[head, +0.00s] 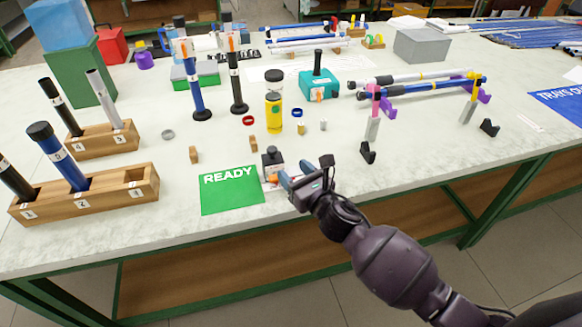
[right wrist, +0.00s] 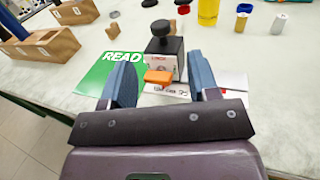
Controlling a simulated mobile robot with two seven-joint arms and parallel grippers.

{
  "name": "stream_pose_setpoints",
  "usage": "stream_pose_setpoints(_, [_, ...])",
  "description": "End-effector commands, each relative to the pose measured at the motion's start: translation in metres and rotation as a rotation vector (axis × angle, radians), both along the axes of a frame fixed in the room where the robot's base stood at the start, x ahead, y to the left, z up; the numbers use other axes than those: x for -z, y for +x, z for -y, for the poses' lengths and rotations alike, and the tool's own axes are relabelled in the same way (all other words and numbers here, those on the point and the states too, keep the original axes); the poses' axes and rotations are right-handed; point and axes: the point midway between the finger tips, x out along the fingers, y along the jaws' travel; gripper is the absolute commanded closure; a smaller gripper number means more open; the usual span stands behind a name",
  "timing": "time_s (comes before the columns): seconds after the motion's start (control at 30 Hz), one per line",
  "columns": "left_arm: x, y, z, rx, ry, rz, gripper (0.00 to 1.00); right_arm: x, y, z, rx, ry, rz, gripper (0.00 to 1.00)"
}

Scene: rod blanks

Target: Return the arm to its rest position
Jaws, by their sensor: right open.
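My right gripper (head: 292,182) is open at the front of the table, just right of the green READY mat (head: 232,196). Its two blue-grey fingers also show in the right wrist view (right wrist: 163,85). My right arm reaches in from the lower right. My left gripper is not in view.
Wooden numbered racks (head: 120,194) with upright rods stand at the left. A yellow bottle (head: 274,113), a teal box (head: 319,84) and small rings stand behind the gripper. Rods lie on pink and purple stands (head: 376,103) at the right. The front edge right of my gripper is clear.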

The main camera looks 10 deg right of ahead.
Motion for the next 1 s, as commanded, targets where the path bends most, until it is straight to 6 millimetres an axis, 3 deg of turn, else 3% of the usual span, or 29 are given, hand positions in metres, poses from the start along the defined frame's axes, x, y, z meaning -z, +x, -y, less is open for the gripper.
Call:
stream_pose_setpoints(0.57, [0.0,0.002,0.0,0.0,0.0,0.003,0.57,0.0,0.0,0.0,0.001,0.065,-0.025,0.45])
stream_pose_setpoints(0.77, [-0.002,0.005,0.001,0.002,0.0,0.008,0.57,0.001,0.001,0.001,0.014,0.385,-0.151,0.45])
stream_pose_setpoints(1.0, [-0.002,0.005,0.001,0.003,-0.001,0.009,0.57,-0.011,0.002,0.006,0.037,0.923,-0.337,0.45])
